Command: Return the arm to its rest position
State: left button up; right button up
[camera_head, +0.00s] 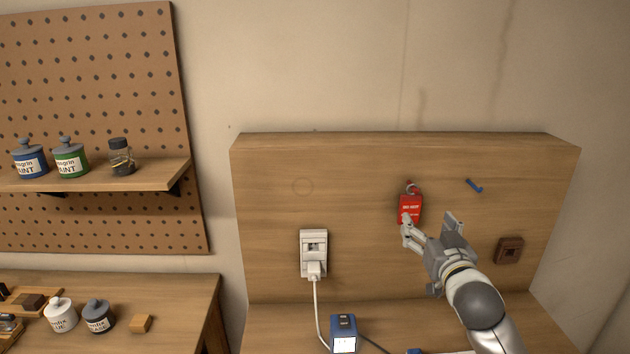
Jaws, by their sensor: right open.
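My right gripper (430,222) is open in front of the wooden back panel (350,160), with its arm coming in from the lower right. A red padlock-like tag (410,207) with pale lettering and a shackle on top hangs on the panel just above and left of the gripper. One fingertip overlaps its lower edge in the picture; I cannot tell whether they touch. My left gripper is out of view.
A white outlet (313,246) with a plugged-in cord is on the panel. A blue peg (474,185) and a brown square plate (508,250) are at the right. A blue device (343,334) stands below. Left, a shelf (120,176) holds paint pots and a jar.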

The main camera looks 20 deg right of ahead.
jog(key=s+a+f+n+g+y, duration=0.1)
jog(key=s+a+f+g, duration=0.5)
jog(key=f, duration=0.5)
jog(key=s+a+f+n+g+y, duration=0.1)
jog(key=s+a+f, duration=0.5)
jog(key=f, duration=0.4)
jog(key=s+a+f+n+g+y, duration=0.1)
jog(key=s+a+f+g, duration=0.15)
jog(key=s, duration=0.45)
jog(key=s+a+f+n+g+y, duration=0.1)
jog(key=s+a+f+g, duration=0.15)
jog(key=s, duration=0.55)
jog(key=s+a+f+n+g, duration=0.1)
jog(key=s+a+f+g, duration=0.2)
jog(key=s, duration=0.4)
jog(key=s+f+b+x, duration=0.1)
jog(key=s+b+x, duration=0.15)
jog(key=x, duration=1.15)
jog(key=s+b+x, duration=0.1)
jog(key=s+x, duration=0.3)
jog(key=x, duration=1)
jog(key=s+d+f+g+b, duration=0.1)
jog(key=s+d+f+b, duration=0.1)
jog(key=s+f, duration=1.5)
notch_tip(320, 180, down, 4)
jog(key=shift+d+r+g, duration=0.2)
jog(key=shift+d+g, duration=0.1)
jog(key=shift+d, duration=0.2)
